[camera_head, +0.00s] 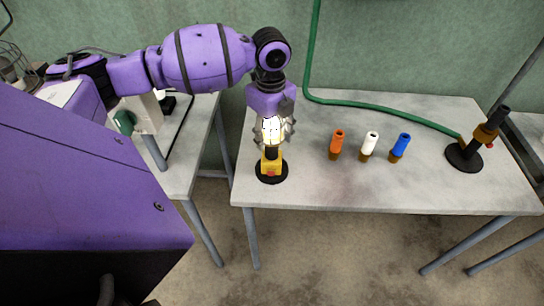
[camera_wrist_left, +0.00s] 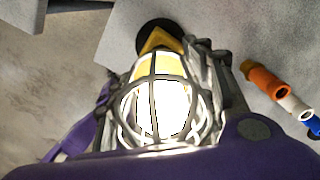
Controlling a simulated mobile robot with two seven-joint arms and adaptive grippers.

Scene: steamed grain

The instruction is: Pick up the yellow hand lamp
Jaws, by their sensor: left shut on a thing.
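The yellow hand lamp (camera_head: 271,166) stands upright on a round black base at the left end of the grey table. Its caged bulb is lit. My left gripper (camera_head: 272,133) comes down from above, and its fingers are shut around the lamp's upper part. In the left wrist view the glowing cage of the lamp (camera_wrist_left: 160,105) fills the middle, with the left gripper's fingers (camera_wrist_left: 165,85) on both sides. The lamp's yellow lower body and the black base show beyond the cage. My right gripper is not in view.
On the grey table (camera_head: 310,190), an orange bottle (camera_head: 337,141), a white one (camera_head: 370,142) and a blue one (camera_head: 401,145) stand right of the lamp. A burner (camera_head: 466,152) with a green hose (camera_head: 390,108) is at the right end. A second table (camera_head: 190,165) stands left across a gap.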

